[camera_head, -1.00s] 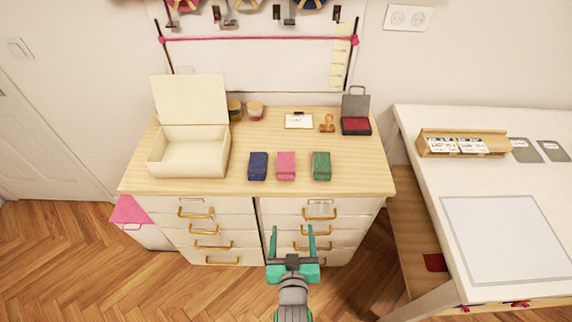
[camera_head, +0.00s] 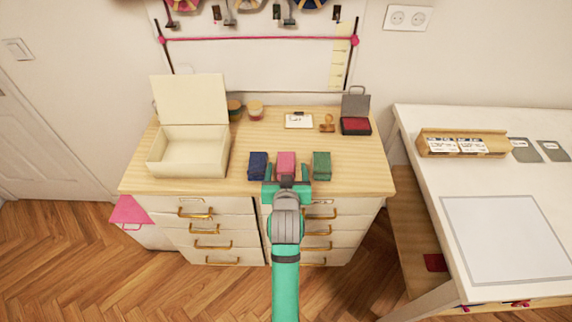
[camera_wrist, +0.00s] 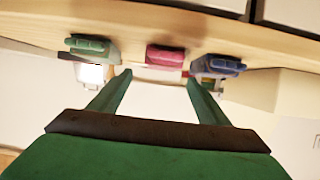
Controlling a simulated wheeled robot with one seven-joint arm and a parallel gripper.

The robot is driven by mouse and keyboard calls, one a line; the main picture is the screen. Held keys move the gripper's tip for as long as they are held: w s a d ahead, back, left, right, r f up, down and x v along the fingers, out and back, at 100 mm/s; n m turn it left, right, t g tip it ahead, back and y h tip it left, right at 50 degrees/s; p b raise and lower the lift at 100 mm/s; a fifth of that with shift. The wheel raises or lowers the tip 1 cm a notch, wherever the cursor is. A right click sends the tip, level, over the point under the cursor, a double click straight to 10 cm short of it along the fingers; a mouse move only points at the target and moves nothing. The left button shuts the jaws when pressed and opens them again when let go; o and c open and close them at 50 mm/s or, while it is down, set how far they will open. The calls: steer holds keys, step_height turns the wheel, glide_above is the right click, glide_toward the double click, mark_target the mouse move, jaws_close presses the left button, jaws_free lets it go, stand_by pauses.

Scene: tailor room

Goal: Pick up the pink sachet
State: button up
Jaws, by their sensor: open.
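The pink sachet (camera_head: 286,160) lies on the wooden top of the drawer cabinet, between a blue sachet (camera_head: 258,164) and a green sachet (camera_head: 322,165). My gripper (camera_head: 287,172) is at the cabinet's front edge, just in front of the pink sachet, and partly covers its near end in the head view. In the wrist view the two fingers (camera_wrist: 158,80) are spread wide with nothing between them. The pink sachet (camera_wrist: 165,55) shows beyond the fingertips, roughly midway between them, with the green sachet to the left and the blue one to the right.
An open cream box (camera_head: 188,150) stands at the left of the cabinet top (camera_head: 245,184). A stamp (camera_head: 327,123), a red ink pad (camera_head: 356,126) and a small card (camera_head: 299,121) lie behind the sachets. A white table (camera_head: 425,125) stands at the right.

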mark_target(286, 164)
steer(key=shift+f+x, duration=0.2)
steer(key=shift+x, duration=1.5)
steer(key=shift+f+x, duration=0.25)
steer(key=shift+x, duration=1.4)
steer(key=shift+s+a, duration=0.1)
steer(key=shift+s, duration=0.1)
steer(key=c, duration=1.1)
